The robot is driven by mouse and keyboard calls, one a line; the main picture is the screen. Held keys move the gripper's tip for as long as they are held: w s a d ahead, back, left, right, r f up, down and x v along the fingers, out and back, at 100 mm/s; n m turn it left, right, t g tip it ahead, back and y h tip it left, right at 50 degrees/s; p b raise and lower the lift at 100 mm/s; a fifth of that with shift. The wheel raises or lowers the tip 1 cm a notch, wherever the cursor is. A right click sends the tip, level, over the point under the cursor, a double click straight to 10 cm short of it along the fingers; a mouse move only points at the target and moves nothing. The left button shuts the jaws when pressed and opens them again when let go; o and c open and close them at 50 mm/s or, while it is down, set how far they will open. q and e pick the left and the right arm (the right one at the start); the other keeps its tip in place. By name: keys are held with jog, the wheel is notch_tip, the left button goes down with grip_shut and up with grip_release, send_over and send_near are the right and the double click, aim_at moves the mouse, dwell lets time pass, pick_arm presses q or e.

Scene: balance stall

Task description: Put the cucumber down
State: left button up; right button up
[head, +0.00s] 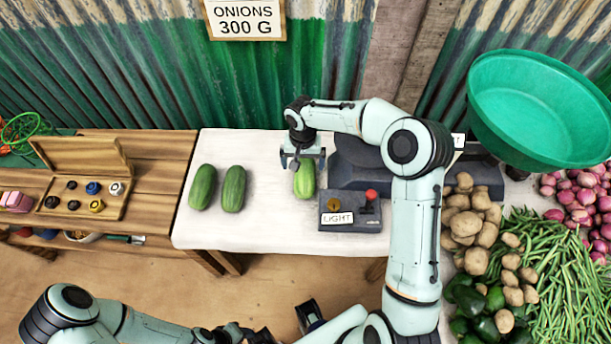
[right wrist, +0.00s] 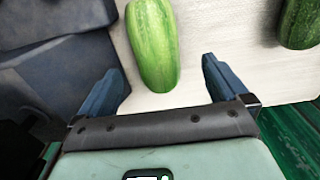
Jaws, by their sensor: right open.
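A green cucumber (head: 305,181) lies on the white cloth of the table, left of the dark scale and just behind the small control box. My right gripper (head: 303,164) is over its far end with the jaws open. In the right wrist view the cucumber (right wrist: 153,45) lies between the two spread fingers of the gripper (right wrist: 163,66), with a gap on each side. Two more cucumbers (head: 203,187) (head: 233,189) lie side by side to the left. My left arm (head: 150,328) shows low in the head view; its gripper's jaws cannot be made out clearly.
The control box marked LIGHT (head: 350,213) stands close to the cucumber's right. The scale (head: 360,170) is behind it, with a green basin (head: 535,110) at right. Potatoes (head: 470,220) and beans (head: 550,260) fill the right. The white cloth (head: 268,215) is clear between the cucumbers.

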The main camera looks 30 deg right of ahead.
aim_at(305, 170)
jog(key=f, duration=0.7)
jog(key=shift+d, duration=0.25)
jog(key=shift+r, duration=0.15)
jog(key=c, duration=1.4)
